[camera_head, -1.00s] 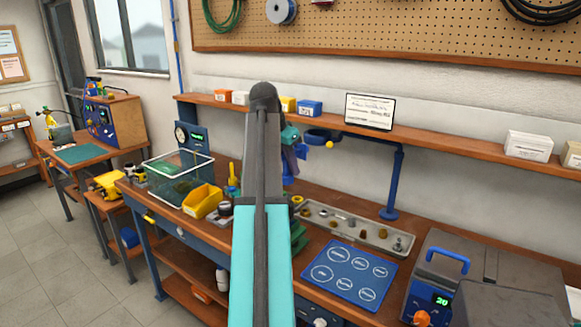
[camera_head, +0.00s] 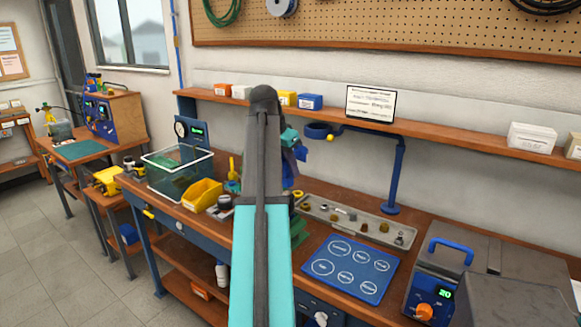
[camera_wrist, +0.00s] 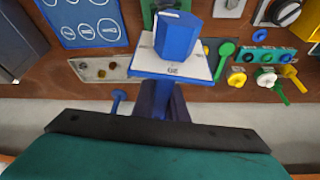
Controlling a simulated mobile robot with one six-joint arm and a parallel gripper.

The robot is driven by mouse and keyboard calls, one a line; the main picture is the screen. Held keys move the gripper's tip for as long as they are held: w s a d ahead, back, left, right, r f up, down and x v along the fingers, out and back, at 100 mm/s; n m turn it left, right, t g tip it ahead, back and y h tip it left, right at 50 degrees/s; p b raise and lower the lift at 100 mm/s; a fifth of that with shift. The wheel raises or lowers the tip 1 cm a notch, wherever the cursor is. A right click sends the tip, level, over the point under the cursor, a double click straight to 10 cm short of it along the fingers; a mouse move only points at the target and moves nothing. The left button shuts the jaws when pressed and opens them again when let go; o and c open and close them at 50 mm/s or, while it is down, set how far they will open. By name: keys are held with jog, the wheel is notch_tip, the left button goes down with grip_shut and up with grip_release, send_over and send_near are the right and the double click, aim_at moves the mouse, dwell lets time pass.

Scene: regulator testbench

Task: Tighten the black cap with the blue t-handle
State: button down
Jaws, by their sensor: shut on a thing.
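My gripper (camera_wrist: 158,100) is held out over the bench, shut on a blue piece (camera_wrist: 177,38) with a hexagonal end and a white square plate marked 20. It looks like the blue t-handle, but I cannot make out a crossbar. In the head view my arm covers most of the gripper; only a blue part (camera_head: 298,153) shows at its right edge. A round black and silver part (camera_head: 225,203) stands on the bench left of my arm and may carry the black cap. A black knob-like part (camera_wrist: 287,12) shows at the top right of the wrist view.
A yellow bin (camera_head: 205,193) and a clear box (camera_head: 150,178) stand to the left. A grey parts tray (camera_head: 340,227), a blue mat (camera_head: 378,285) and a grey unit with a blue handle (camera_head: 432,265) lie to the right. A blue post (camera_head: 397,180) rises behind.

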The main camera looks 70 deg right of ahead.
aim_at(290, 176)
jog(key=shift+f, duration=1.2)
jog(key=shift+p, duration=0.45)
dwell(1.2)
jog(key=shift+f+p, duration=0.55)
jog(key=shift+f, duration=0.25)
dwell(2.8)
jog(key=shift+s+a+m+g+y+p, duration=0.1)
jog(key=shift+m+g+y+p, duration=0.15)
jog(key=shift+m+p, duration=0.35)
jog(key=shift+s+a+m+g+y+p, duration=0.15)
jog(key=shift+m+g+p, duration=0.15)
jog(key=shift+m, duration=0.6)
